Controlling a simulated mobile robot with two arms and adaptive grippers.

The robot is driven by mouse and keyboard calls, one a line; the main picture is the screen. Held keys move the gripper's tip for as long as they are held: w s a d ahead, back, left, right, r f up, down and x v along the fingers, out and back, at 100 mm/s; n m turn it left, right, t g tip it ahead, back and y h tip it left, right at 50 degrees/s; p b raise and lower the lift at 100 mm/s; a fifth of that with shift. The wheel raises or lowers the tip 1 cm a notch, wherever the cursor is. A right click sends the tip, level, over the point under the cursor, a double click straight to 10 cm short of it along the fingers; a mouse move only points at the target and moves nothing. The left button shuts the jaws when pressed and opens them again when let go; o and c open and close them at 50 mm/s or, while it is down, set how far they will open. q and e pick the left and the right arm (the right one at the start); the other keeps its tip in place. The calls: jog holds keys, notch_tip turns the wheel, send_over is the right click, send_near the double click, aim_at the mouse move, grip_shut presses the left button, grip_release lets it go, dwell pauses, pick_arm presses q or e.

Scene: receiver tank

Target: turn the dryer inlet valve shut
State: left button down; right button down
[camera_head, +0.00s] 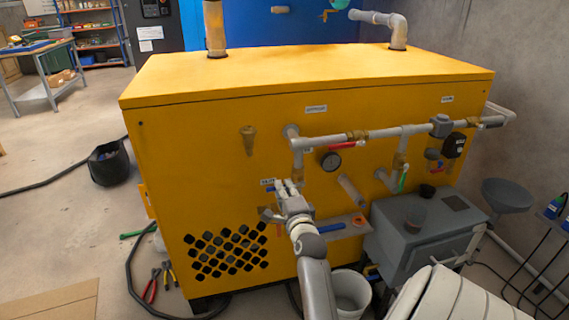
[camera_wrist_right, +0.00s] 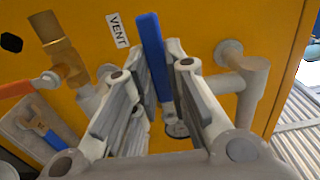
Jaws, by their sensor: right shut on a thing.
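My right gripper (camera_head: 287,188) reaches to the front of the yellow dryer cabinet (camera_head: 200,130). In the right wrist view its fingers (camera_wrist_right: 147,72) are shut on a blue lever handle (camera_wrist_right: 150,45), which stands up between them beside a label reading VENT (camera_wrist_right: 117,30). Fingers and arm hide this valve in the head view. A red lever (camera_head: 337,146) lies along the upper horizontal pipe, and a green lever (camera_head: 402,182) hangs on a branch to its right. The head view's labels are too small to read, so I cannot tell which valve is the dryer inlet. My left gripper is not in view.
A pressure gauge (camera_head: 331,161) and pipe stubs project right of the gripper. A small shelf (camera_head: 350,222) holds tools below. A grey box (camera_head: 425,232) and a white bucket (camera_head: 350,290) stand in front. Pliers (camera_head: 153,285) and a black cable lie on the floor at left.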

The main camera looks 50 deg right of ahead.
jog(key=shift+r, duration=0.1)
jog(key=c, duration=1.4)
grip_release()
